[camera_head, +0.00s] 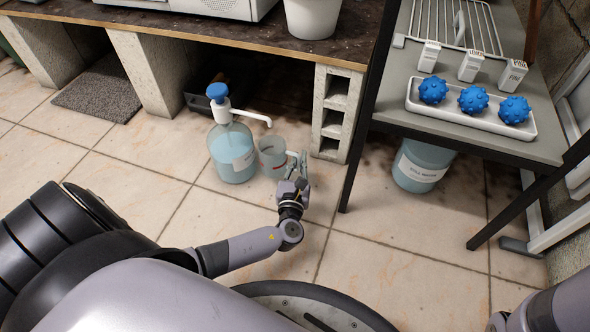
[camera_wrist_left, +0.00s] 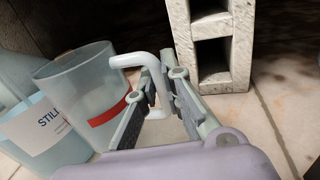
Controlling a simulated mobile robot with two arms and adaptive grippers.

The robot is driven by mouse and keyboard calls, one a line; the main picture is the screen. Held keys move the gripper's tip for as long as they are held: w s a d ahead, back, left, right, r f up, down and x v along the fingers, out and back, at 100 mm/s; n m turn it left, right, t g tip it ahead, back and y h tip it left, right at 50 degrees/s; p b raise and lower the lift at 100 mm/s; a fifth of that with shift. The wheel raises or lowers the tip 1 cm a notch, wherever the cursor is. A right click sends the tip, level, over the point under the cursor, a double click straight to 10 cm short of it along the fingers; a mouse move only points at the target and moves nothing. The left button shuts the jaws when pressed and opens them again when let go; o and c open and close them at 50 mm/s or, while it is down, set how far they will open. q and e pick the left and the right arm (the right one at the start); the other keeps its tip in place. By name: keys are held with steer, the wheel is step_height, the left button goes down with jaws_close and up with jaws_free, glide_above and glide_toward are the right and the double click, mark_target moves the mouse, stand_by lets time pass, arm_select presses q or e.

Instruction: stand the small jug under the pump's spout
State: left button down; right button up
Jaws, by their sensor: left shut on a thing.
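The small jug (camera_head: 272,153) is a clear, bluish cup with a red band and a pale handle, upright beside the pump bottle on the floor. In the left wrist view the jug (camera_wrist_left: 84,92) shows its handle (camera_wrist_left: 140,60) between the fingers. My left gripper (camera_head: 298,166) is shut on that handle. The pump bottle (camera_head: 232,150) holds blue liquid and has a blue-topped white pump. Its spout (camera_head: 252,116) points right, over or near the jug's mouth; I cannot tell the exact alignment or whether the jug touches the floor. My right gripper is out of view.
A concrete block pillar (camera_head: 336,112) stands just right of the jug, under the dark bench top (camera_head: 220,32). A grey side table (camera_head: 465,118) holds a white tray (camera_head: 470,119) with blue spiky balls. Another blue bottle (camera_head: 420,165) stands beneath it. Tiled floor in front is clear.

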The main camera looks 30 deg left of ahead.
arm_select(q)
step_height(320, 180, down, 6)
steer(key=b, duration=0.4)
steer(key=shift+r, duration=0.15)
steer(key=c, duration=1.7)
jaws_free()
